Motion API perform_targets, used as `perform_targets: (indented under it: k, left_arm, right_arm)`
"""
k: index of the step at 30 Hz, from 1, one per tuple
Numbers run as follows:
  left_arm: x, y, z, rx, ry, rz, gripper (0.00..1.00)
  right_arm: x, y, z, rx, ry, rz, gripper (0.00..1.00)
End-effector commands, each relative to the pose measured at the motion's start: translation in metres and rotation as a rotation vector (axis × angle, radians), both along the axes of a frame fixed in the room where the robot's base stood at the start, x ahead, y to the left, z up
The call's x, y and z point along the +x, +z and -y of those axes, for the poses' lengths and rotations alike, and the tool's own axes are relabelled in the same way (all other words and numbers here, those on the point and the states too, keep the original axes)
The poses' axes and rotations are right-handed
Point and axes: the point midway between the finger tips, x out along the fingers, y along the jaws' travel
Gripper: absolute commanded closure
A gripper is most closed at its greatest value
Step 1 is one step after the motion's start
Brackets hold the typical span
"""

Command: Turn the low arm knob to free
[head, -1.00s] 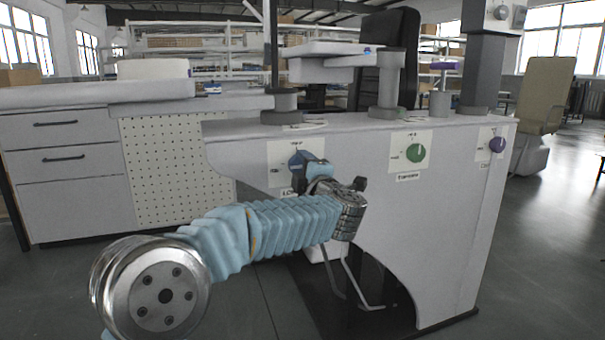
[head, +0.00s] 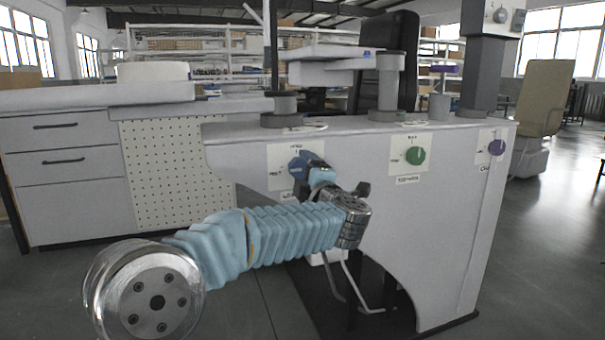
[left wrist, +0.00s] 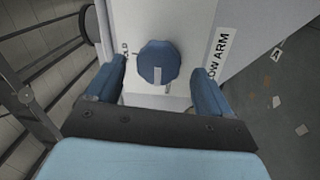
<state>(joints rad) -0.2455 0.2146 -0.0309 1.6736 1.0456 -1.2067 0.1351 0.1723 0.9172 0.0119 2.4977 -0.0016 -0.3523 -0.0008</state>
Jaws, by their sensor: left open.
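The low arm knob (head: 297,167) is blue and sits on a white plate at the left of the grey panel front. In the left wrist view the knob (left wrist: 158,60) shows whole, with a pale mark pointing down in that picture, toward my palm. This matches the plate's left side in the head view, where a small, barely legible label sits. My left gripper (left wrist: 160,75) is open, one finger on each side of the knob, with gaps on both sides. In the head view my left gripper (head: 314,168) partly covers the plate. My right gripper is out of view.
A green knob (head: 415,156) and a purple knob (head: 496,147) sit farther right on the panel. Columns (head: 388,88) stand on the counter above. Drawers (head: 62,165) and a pegboard (head: 163,170) are at the left. Open floor lies at the right.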

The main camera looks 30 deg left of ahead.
Motion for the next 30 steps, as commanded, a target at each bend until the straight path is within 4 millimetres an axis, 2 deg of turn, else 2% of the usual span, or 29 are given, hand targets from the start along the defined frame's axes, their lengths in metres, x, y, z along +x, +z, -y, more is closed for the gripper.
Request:
perform_targets:
  k: [9, 15, 21, 30]
  left_arm:
    - [-0.049, -0.006, 0.058, 0.001, -0.004, 0.000, 0.18]
    - [-0.072, -0.009, 0.085, 0.000, -0.003, 0.000, 0.18]
    - [-0.080, -0.011, 0.094, 0.001, -0.001, 0.000, 0.18]
    - [-0.080, -0.011, 0.094, 0.000, -0.001, 0.000, 0.18]
  right_arm:
    - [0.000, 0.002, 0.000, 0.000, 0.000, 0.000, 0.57]
    - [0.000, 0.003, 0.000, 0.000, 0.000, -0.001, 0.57]
    - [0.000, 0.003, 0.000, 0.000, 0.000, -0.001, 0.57]
    - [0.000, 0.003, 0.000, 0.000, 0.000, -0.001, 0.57]
